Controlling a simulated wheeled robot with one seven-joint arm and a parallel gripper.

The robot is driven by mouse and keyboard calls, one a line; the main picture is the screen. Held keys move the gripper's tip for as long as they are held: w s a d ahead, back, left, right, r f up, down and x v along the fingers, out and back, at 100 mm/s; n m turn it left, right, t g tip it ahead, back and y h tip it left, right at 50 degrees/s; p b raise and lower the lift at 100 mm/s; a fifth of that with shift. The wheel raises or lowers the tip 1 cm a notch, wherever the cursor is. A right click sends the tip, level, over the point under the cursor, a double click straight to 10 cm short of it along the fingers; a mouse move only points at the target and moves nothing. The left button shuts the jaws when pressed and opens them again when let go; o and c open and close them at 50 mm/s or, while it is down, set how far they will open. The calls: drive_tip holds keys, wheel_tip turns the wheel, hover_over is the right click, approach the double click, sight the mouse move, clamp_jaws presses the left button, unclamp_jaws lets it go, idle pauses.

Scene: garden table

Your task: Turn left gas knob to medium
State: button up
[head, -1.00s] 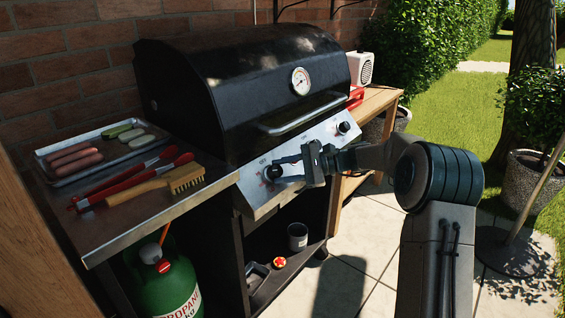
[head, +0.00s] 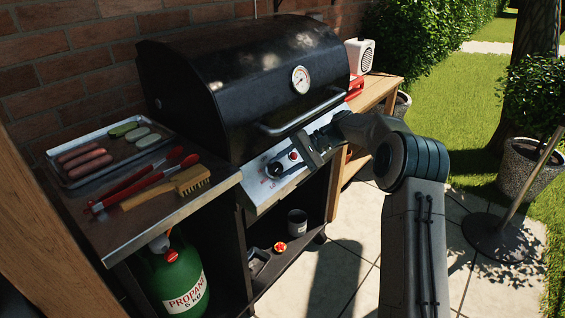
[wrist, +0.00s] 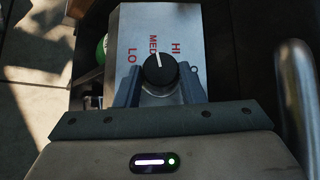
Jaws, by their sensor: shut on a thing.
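The left gas knob (wrist: 159,70) is round and black with a white pointer line. In the wrist view it sits on the metal panel, and its pointer points up, about at the red MED mark (wrist: 153,46). The LO mark (wrist: 132,56) is to the left and the HI mark (wrist: 176,50) to the right. My gripper (wrist: 160,84) has a finger on each side of the knob and is shut on it. In the head view the knob (head: 276,171) is at the panel's left end. The right knob is hidden behind my arm.
The lid handle (head: 303,113) runs just above the panel, close to my gripper. A red button (head: 293,155) sits right of the left knob. The side shelf (head: 215,172) holds a tray (head: 67,182), tongs (head: 140,184) and a brush (head: 190,179). A propane bottle (head: 180,285) stands below.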

drive_tip(key=shift+w+d+r, duration=0.1)
drive_tip(key=o, duration=1)
drive_tip(key=p+v, duration=0.2)
drive_tip(key=v, duration=1.1)
drive_tip(key=shift+d+r+p, duration=0.15)
drive_tip(key=shift+d+p, duration=0.2)
